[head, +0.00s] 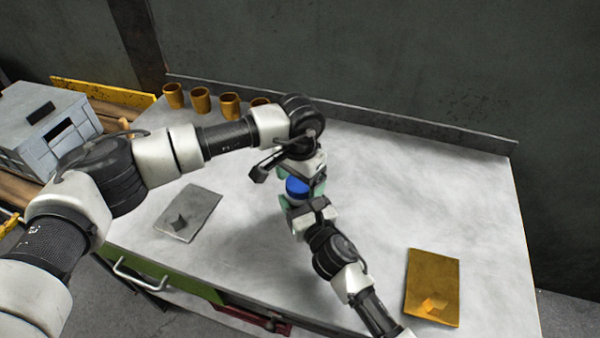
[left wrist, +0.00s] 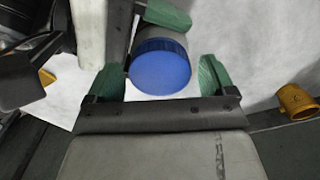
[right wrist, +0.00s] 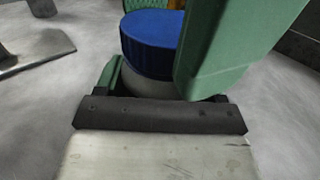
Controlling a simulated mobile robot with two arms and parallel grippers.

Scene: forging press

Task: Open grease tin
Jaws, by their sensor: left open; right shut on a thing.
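The grease tin has a blue lid (head: 296,187) and a pale body (right wrist: 150,88); it is over the middle of the worktable. My right gripper (head: 299,200) is shut on the tin's body from the front, below the lid. My left gripper (head: 303,174) comes from behind and is open at the lid. In the left wrist view the blue lid (left wrist: 161,66) lies between its green fingers, with a gap at each side. The lid sits on the body, as the right wrist view also shows (right wrist: 150,45). Green fingers hide part of the tin there.
Several orange cups (head: 230,105) stand along the back left of the worktable (head: 450,200). A grey plate (head: 188,212) lies at left and a yellow plate (head: 432,285) at front right. A grey crate (head: 50,130) stands beyond the left edge. A low rim (head: 400,123) runs along the back.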

